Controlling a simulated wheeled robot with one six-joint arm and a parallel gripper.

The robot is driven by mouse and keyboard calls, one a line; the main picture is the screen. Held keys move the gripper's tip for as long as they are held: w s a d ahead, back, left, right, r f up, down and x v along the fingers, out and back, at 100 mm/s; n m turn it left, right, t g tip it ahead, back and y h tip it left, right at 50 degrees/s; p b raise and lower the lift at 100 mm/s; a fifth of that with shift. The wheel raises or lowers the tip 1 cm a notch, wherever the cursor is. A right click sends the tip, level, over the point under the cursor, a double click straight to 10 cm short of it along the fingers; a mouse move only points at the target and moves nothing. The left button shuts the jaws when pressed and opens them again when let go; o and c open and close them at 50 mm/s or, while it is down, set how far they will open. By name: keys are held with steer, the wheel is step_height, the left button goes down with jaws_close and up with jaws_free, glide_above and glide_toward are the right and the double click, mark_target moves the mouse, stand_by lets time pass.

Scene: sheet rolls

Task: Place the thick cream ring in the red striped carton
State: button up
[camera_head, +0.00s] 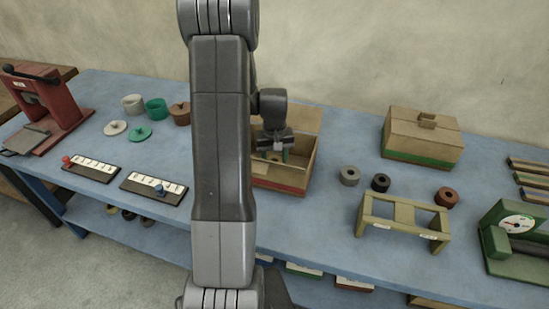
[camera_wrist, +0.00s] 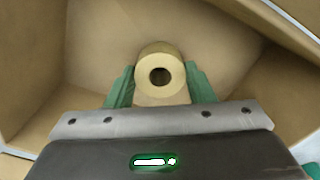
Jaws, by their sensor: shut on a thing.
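The thick cream ring (camera_wrist: 144,72) is between the two green fingers of my gripper (camera_wrist: 160,74) in the wrist view, its hole facing the camera. My gripper is shut on it. The red striped carton (camera_head: 283,185) stands open on the blue table in the head view, a red band along its lower front. My gripper (camera_head: 275,156) is down inside the carton's opening, with the ring. Bare carton walls (camera_wrist: 30,80) surround the ring in the wrist view. I cannot tell whether the ring touches the carton floor. My arm hides the carton's left part.
A closed carton with a green stripe (camera_head: 422,139) stands at the back right. Grey (camera_head: 349,176), black (camera_head: 381,183) and brown (camera_head: 447,197) rolls and an olive stand (camera_head: 403,216) are to the right. A red press (camera_head: 45,105) is far left, a green gauge (camera_head: 515,238) far right.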

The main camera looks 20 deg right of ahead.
steer(key=shift+f, duration=0.15)
steer(key=o, duration=1)
step_height(320, 180, up, 12)
steer(key=shift+r, duration=0.2)
